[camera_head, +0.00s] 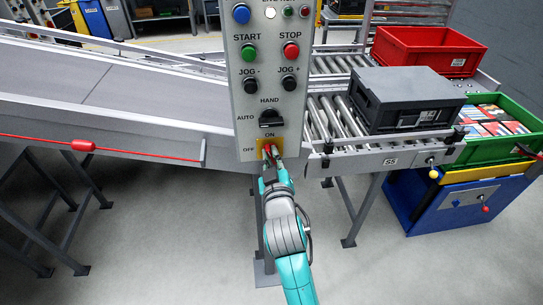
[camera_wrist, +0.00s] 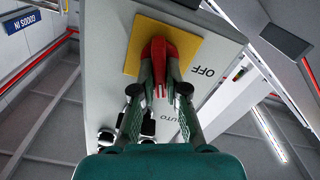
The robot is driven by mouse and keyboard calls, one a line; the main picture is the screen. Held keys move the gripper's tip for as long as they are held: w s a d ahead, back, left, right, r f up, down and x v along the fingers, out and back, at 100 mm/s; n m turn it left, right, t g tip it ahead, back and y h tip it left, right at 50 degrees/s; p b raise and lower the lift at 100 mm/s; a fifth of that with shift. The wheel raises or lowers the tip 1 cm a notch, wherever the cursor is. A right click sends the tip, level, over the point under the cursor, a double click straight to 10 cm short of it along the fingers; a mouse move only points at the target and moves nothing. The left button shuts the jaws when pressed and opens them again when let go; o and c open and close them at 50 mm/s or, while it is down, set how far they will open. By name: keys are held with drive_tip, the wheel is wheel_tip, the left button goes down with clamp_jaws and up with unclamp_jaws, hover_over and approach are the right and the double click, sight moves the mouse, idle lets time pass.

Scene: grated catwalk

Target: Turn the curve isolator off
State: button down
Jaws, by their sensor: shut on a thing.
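The isolator is a red handle (camera_head: 268,149) on a yellow plate (camera_head: 260,155) at the bottom of the grey control panel (camera_head: 240,110). ON is printed above it and OFF to its left. My gripper (camera_head: 272,160) reaches up to it from below and is shut on the handle. In the wrist view the red handle (camera_wrist: 159,50) sits between the two fingers of my gripper (camera_wrist: 158,80), in front of the yellow plate (camera_wrist: 134,45). The OFF label is to the right there. The fingers hide part of the handle, and ON is not readable in that view.
Above the isolator are a black HAND/AUTO selector (camera_head: 269,119), jog knobs, a green START button (camera_head: 249,52) and a red STOP button (camera_head: 291,51). A red pull cord (camera_head: 84,146) runs at left. A roller conveyor with a grey crate (camera_head: 405,98) is at right.

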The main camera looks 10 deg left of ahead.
drive_tip(key=n, duration=1.3)
drive_tip(key=shift+a+f, duration=0.2)
drive_tip(key=shift+f, duration=0.1)
drive_tip(key=shift+n, duration=0.4)
drive_tip(key=c, duration=1.2)
unclamp_jaws()
drive_tip(key=shift+s, duration=0.15)
drive_tip(key=v, duration=1.2)
